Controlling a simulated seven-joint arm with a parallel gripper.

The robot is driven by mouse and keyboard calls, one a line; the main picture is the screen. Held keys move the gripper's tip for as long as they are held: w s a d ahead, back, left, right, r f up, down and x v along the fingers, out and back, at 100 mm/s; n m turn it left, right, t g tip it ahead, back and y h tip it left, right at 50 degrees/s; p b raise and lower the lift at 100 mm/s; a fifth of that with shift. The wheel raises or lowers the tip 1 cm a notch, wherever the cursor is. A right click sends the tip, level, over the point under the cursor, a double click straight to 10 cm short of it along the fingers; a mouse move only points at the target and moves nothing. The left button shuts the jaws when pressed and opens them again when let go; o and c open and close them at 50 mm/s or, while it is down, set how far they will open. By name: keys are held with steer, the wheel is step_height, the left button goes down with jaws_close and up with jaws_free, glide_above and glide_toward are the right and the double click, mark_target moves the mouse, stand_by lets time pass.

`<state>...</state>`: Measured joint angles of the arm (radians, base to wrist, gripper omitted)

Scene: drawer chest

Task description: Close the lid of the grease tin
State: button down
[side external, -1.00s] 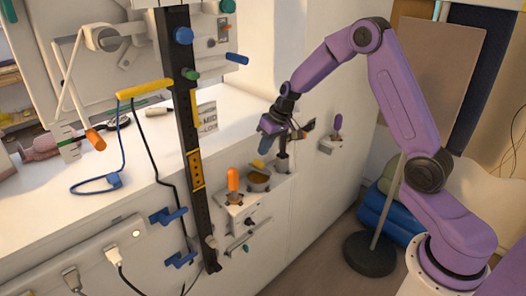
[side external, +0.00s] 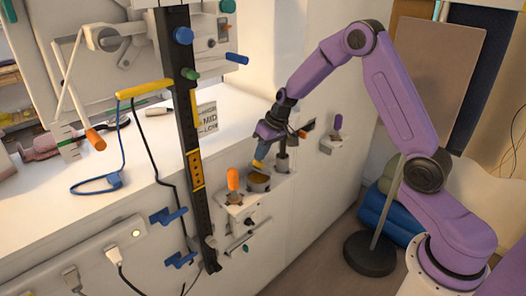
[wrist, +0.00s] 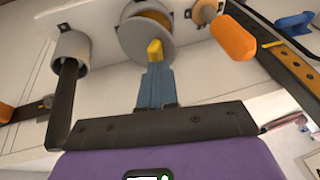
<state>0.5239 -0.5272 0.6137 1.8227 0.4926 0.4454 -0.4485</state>
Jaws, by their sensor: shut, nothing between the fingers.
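The grease tin (side external: 258,184) is a small grey round tin with yellow-brown grease inside, on a pale ledge on the counter's front. In the wrist view the tin (wrist: 128,36) is at the top middle, its grease visible, so it is open. My gripper (side external: 259,163) has blue fingers with a yellow tip, shut and empty, pointing down just above the tin. In the wrist view the gripper tip (wrist: 154,50) overlaps the near side of the tin. I cannot tell whether it touches.
An orange knob (side external: 233,179) stands left of the tin, and a grey cylindrical holder (side external: 282,162) right of it. A dark upright rail (side external: 196,150) rises further left. A purple knob (side external: 338,122) is on a bracket at the right. The space in front of the ledge is free.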

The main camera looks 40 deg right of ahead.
steer(key=shift+a+f, duration=0.1)
steer(key=shift+a, duration=0.1)
steer(key=shift+a+f, duration=0.3)
steer(key=shift+a, duration=0.25)
steer(key=shift+a+f, duration=0.25)
steer(key=shift+a, duration=0.25)
steer(key=shift+a+f, duration=0.85)
steer(key=shift+a, duration=0.05)
